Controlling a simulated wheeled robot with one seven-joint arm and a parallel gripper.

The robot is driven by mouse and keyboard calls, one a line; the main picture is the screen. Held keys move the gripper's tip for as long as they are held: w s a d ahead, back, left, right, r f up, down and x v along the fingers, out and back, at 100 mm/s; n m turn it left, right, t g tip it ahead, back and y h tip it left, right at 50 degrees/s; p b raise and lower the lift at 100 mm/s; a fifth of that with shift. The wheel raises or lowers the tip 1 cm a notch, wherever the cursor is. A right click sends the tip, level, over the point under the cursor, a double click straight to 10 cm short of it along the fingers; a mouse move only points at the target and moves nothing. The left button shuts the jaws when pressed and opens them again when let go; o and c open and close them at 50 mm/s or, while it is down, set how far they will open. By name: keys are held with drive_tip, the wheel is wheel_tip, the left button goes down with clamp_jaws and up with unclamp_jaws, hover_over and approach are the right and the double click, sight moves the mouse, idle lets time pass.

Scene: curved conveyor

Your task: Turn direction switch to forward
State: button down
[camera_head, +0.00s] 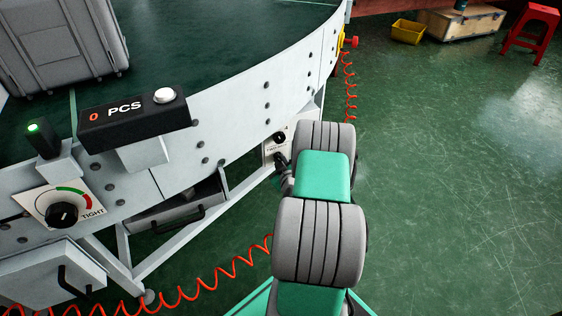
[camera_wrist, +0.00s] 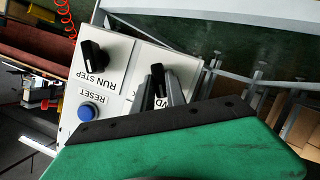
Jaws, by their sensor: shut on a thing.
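The direction switch (camera_wrist: 157,74) is a black knob on a white control panel (camera_wrist: 124,58) in the wrist view. Its handle points nearly straight up in the picture, and the lettering below it is partly covered, with "VD" readable. My gripper (camera_wrist: 160,92) has its grey fingers on either side of the knob and is shut on it. The fingers' lower part is hidden by the dark and green gripper body. In the head view my arm covers most of the panel and gripper, and a small part of the panel (camera_head: 269,152) shows.
A black RUN STEP knob (camera_wrist: 93,54) and a blue RESET button (camera_wrist: 87,112) sit beside the switch. The curved conveyor (camera_head: 235,105) bears a grey case (camera_head: 62,45). A coiled orange cable (camera_head: 205,281) hangs below. The green floor at right is open, with a red stool (camera_head: 535,28) far off.

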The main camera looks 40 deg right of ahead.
drive_tip(key=c, duration=1.4)
unclamp_jaws()
drive_tip(key=shift+o, duration=0.2)
drive_tip(key=p+v, duration=0.2)
drive_tip(key=v, duration=0.5)
drive_tip(key=shift+s+a, duration=0.2)
drive_tip(key=shift+s, duration=0.1)
drive_tip(key=shift+s+r, duration=0.1)
